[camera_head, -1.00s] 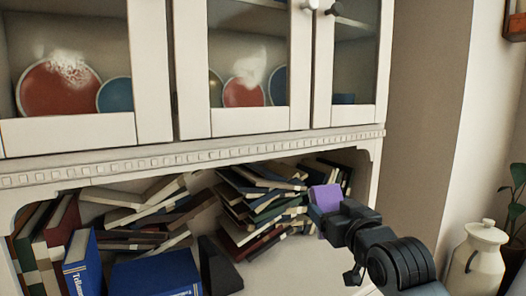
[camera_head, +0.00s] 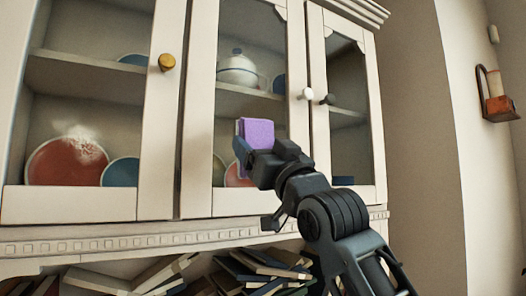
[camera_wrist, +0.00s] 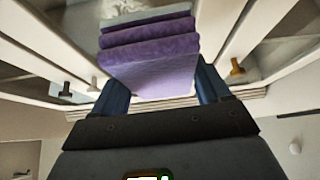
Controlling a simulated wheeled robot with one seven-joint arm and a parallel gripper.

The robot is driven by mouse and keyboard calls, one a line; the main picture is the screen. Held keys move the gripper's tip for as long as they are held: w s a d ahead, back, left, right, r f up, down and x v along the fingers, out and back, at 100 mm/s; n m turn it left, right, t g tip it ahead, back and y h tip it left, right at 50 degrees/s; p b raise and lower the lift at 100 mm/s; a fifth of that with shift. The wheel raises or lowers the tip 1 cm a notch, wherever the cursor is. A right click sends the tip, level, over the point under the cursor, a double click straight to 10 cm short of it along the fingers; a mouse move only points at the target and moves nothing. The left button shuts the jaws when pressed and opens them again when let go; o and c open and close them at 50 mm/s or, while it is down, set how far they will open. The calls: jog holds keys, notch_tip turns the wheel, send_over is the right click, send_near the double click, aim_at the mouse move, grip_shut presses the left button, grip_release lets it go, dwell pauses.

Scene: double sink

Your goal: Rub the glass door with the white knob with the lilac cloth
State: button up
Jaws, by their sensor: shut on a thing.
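The lilac cloth (camera_head: 258,132) is a folded purple pad. My gripper (camera_head: 250,152) is shut on it and holds it up in front of the lower part of the middle glass door (camera_head: 228,110). That door carries the white knob (camera_head: 307,93) on its right stile. In the wrist view the cloth (camera_wrist: 150,55) sits between my two fingers, with the door's glass beyond it. I cannot tell whether the cloth touches the glass. The whitish smudge on this door is mostly hidden behind the cloth and gripper in the head view.
The left door has a brass knob (camera_head: 167,62) and a whitish smudge (camera_head: 88,150) before a red plate. The right door has a black knob (camera_head: 327,99). Below are a ledge (camera_head: 100,243) and piled books (camera_head: 140,278). A wall candle holder (camera_head: 497,95) is at right.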

jog(key=shift+w+a, duration=0.75)
jog(key=shift+w, duration=0.35)
jog(key=shift+w+a, duration=0.7)
jog(key=shift+w, duration=0.35)
jog(key=shift+w+a+p, duration=0.3)
jog(key=shift+w+a, duration=0.25)
jog(key=shift+w, duration=0.25)
jog(key=w+d+b, duration=0.1)
jog(key=w+d, duration=0.3)
jog(key=d, duration=0.3)
jog(key=shift+w, duration=0.25)
jog(key=shift+a, duration=0.1)
